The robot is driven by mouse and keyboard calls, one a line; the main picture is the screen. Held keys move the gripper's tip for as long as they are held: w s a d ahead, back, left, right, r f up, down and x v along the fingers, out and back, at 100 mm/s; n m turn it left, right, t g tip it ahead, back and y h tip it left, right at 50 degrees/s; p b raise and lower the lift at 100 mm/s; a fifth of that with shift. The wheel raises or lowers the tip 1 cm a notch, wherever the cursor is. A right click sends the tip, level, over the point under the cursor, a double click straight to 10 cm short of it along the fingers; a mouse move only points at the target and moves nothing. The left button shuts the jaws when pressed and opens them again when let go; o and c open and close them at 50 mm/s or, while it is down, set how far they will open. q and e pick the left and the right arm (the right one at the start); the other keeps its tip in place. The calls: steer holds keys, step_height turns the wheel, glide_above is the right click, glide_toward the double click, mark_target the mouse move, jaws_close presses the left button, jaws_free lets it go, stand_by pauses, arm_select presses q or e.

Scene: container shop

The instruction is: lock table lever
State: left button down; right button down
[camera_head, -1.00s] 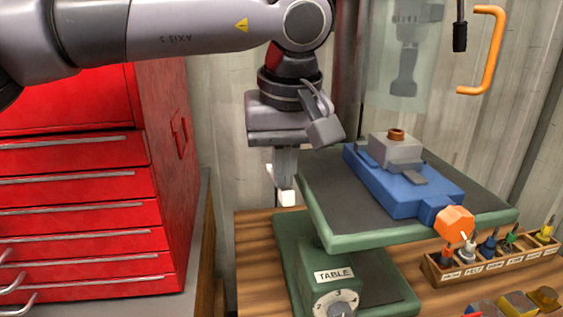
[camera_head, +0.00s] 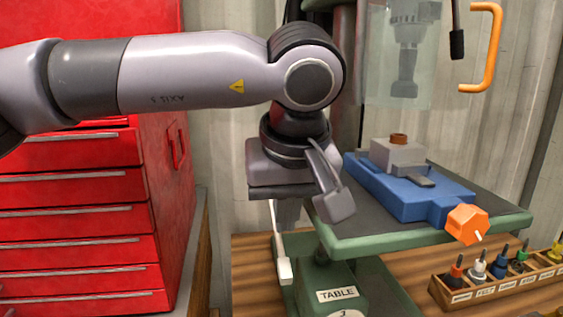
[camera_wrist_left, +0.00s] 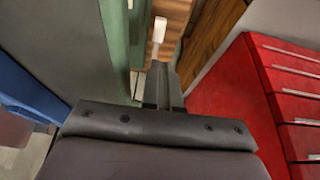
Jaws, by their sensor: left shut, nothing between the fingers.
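The table lever (camera_head: 284,268), a thin white rod with a white block at its end, hangs beside the left side of the green drill-press table. Its block points downward in the head view. The lever's white end also shows in the left wrist view (camera_wrist_left: 159,30), just beyond the fingertips. My left gripper (camera_head: 288,222) is shut and empty, pointing down right beside the rod. Its fingers also show in the left wrist view (camera_wrist_left: 161,75). Whether they touch the lever I cannot tell. The green table (camera_head: 375,238) stands to the right. My right gripper is not in view.
A blue vise (camera_head: 405,195) with an orange handle (camera_head: 467,224) sits on the table. The TABLE-marked green base (camera_head: 337,294) is below. A wooden rack (camera_head: 500,290) of small tools lies right; a red drawer cabinet (camera_head: 70,190) stands left.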

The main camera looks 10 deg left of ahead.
arm_select(q)
steer(key=v, duration=0.7)
steer(key=shift+f, duration=0.1)
